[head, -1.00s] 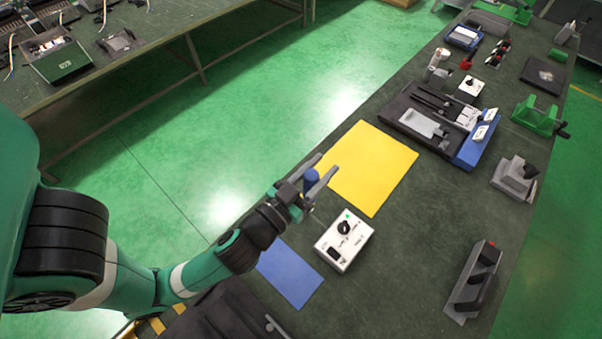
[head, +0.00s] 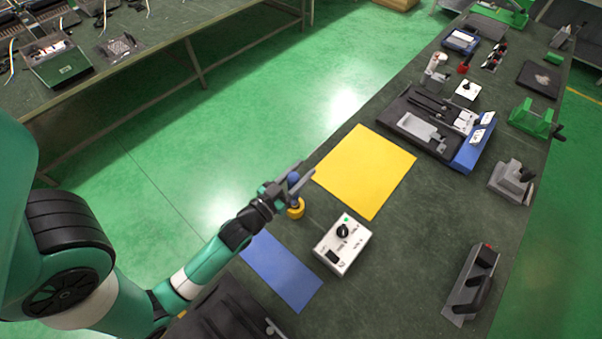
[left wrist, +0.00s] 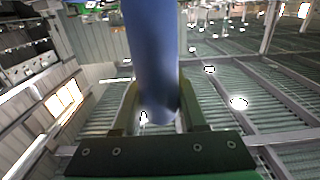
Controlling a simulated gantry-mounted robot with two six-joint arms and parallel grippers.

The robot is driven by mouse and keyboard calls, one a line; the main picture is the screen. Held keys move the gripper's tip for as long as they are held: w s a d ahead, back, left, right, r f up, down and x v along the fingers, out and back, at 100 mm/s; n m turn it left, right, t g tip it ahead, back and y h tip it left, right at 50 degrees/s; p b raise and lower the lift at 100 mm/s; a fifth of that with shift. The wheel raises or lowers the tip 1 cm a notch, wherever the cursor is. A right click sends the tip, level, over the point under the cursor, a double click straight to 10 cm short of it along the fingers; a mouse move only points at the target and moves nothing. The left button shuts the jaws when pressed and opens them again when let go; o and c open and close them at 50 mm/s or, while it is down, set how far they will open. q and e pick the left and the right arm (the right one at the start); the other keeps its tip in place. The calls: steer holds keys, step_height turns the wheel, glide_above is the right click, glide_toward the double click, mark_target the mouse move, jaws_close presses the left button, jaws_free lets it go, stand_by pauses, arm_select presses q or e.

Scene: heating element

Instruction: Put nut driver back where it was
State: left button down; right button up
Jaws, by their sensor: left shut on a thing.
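The nut driver, seen as a blue handle (head: 293,178), is between the fingers of my left gripper (head: 303,172), which is shut on it. In the left wrist view the blue handle (left wrist: 150,60) stands between the two fingers and fills the upper middle. A small yellow round piece (head: 296,209) shows just below the gripper in the head view; I cannot tell whether it touches the driver. The driver's lower end is hidden by the gripper. My right gripper is not in view.
A white control box (head: 343,244) with a black knob stands right of the gripper. A yellow mat (head: 366,171) lies beyond it and a blue mat (head: 281,270) nearer. A black tray with a blue end (head: 475,150) lies farther back. A grey handled block (head: 471,284) is at right.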

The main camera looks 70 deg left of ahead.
arm_select(q)
steer(key=shift+r, duration=0.1)
steer(key=shift+w, duration=0.1)
steer(key=shift+f+b, duration=0.55)
steer(key=shift+f, duration=0.15)
steer(key=shift+c, duration=2.3)
jaws_free()
steer(key=shift+r, duration=0.1)
steer(key=r+b+v, duration=0.1)
steer(key=b+v, duration=0.5)
steer(key=v, duration=0.6)
